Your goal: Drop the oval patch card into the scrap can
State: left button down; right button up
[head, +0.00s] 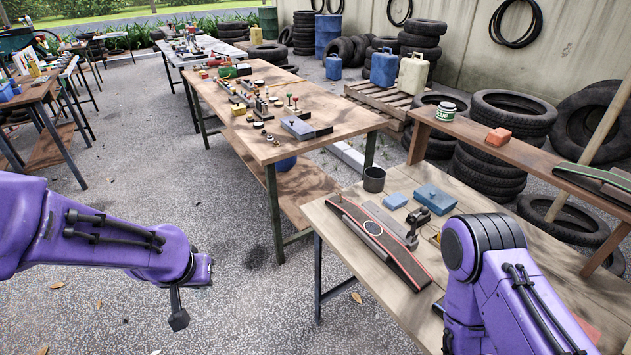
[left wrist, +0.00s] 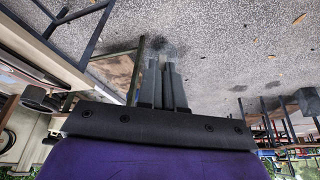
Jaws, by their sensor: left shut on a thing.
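The scrap can (head: 374,180), a small dark open can, stands at the back left corner of the near workbench (head: 330,226). My left gripper (head: 178,318) hangs over the paved ground, left of the bench and well apart from the can. In the left wrist view its fingers (left wrist: 163,85) are close together on a thin dark piece, which I take as the oval patch card; its outline is mostly hidden between the fingers. My right arm reaches over the bench's right side; its gripper is not in view.
A second long bench (head: 345,117) stands behind. Open paving lies between the left arm and benches.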

aim_at(368, 183)
jog(key=u, duration=1.2)
jog(key=i, duration=1.6)
jog(key=z, duration=3.75)
